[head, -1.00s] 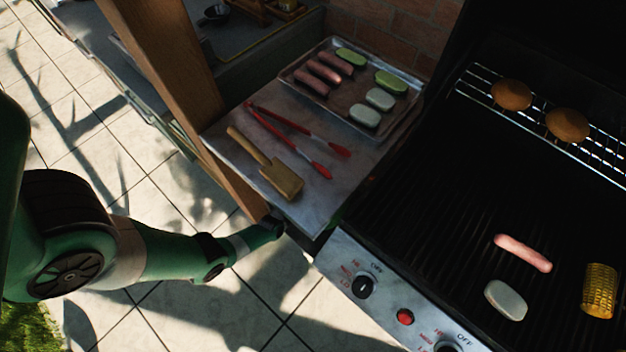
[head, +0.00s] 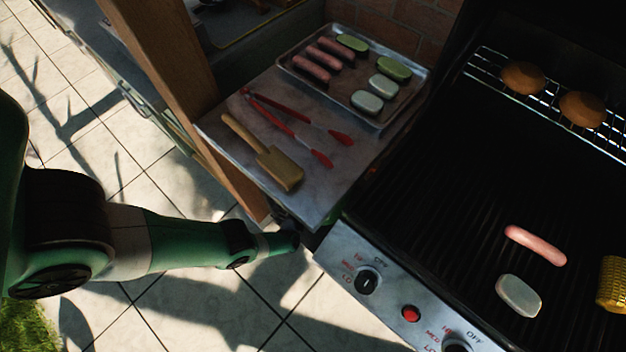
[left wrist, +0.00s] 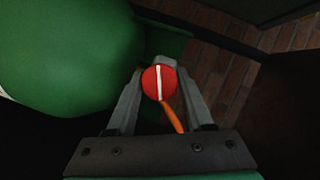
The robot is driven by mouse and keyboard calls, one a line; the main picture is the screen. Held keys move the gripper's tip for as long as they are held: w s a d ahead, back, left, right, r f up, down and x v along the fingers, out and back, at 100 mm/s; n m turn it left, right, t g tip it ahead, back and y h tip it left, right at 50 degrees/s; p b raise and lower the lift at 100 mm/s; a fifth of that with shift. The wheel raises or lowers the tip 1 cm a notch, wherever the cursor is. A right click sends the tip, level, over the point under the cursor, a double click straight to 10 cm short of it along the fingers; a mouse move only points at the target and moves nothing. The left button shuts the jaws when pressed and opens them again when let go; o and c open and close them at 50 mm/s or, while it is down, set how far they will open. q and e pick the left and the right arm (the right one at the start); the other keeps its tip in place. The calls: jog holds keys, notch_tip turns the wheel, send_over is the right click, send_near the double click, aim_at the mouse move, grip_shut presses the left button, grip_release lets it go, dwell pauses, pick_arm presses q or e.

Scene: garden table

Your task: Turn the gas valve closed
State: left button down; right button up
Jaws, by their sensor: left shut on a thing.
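The gas valve shows in the left wrist view as a round red knob (left wrist: 151,84) with a white stripe. The stripe runs nearly upright in that picture. My left gripper (left wrist: 158,82) is shut on the knob, with one finger on each side of it. An orange hose (left wrist: 173,116) runs down from beside the knob. A large green gas bottle (left wrist: 70,55) is at the left. In the head view my left arm reaches below the side shelf, and its gripper and the valve are hidden there. My right gripper is in neither view.
The grill's side shelf (head: 232,128) holds tongs (head: 290,128), a scraper (head: 279,168) and a tray (head: 425,75) of food. The grill panel with its knob (head: 367,281) is right of my arm. A wooden post (head: 165,80) stands behind the arm.

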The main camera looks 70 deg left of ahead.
pick_arm(q)
jog(key=shift+w+m+t+y+b, duration=0.1)
jog(key=shift+m+t+y+b, duration=0.35)
jog(key=shift+m+b, duration=0.8)
jog(key=shift+m, duration=0.25)
jog(key=shift+c, duration=1.8)
grip_release()
jog(key=shift+d, duration=0.1)
jog(key=shift+s+d+p, duration=0.25)
jog(key=shift+p, duration=0.1)
jog(key=p+v, duration=0.2)
jog(key=v, duration=0.8)
jog(key=shift+s+d, duration=0.2)
jog(key=shift+d, duration=0.2)
